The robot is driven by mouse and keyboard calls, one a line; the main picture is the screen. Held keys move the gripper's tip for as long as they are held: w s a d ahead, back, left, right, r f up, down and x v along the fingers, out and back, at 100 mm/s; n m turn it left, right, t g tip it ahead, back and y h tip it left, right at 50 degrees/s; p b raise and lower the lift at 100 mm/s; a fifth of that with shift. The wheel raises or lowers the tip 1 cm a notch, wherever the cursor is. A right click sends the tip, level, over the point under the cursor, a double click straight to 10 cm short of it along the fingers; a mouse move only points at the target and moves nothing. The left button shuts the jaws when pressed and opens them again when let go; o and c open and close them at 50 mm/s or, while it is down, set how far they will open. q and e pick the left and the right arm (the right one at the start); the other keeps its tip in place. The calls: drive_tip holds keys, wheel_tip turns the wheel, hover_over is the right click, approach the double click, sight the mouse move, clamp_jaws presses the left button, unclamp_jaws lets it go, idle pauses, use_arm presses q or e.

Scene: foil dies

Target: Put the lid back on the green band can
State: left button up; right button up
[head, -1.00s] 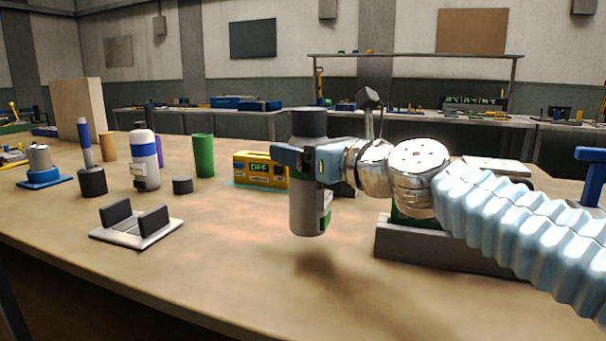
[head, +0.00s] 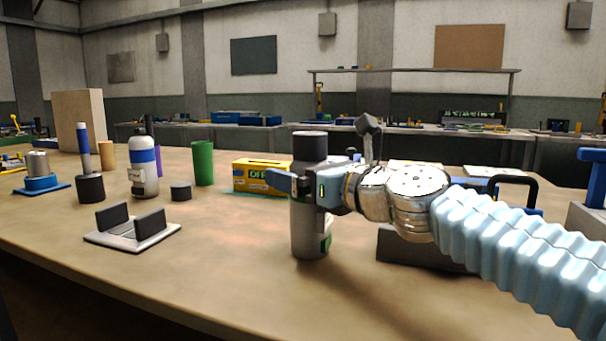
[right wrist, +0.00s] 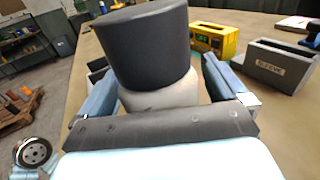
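A grey can (head: 309,235) with a dark cylindrical top (head: 310,146) stands upright at the middle of the table. A green patch shows low on its right side; whether this is a full band I cannot tell. My right gripper (head: 304,187) is shut around its upper body. The right wrist view shows the dark top (right wrist: 143,45) above the pale can body (right wrist: 160,97), between the two fingers. The can's base is at or very near the tabletop. A short dark cylinder (head: 181,192), perhaps a lid, lies apart to the left. My left gripper is not in view.
A yellow box (head: 250,177) and a green cup (head: 203,163) stand behind left. A white bottle with a blue band (head: 144,170), a dark pot (head: 90,188) and a two-block stand (head: 130,232) are further left. A grey trough (head: 410,252) is right. The front table is clear.

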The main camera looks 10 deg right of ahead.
drive_tip(key=shift+r, duration=0.25)
drive_tip(key=v, duration=1.2)
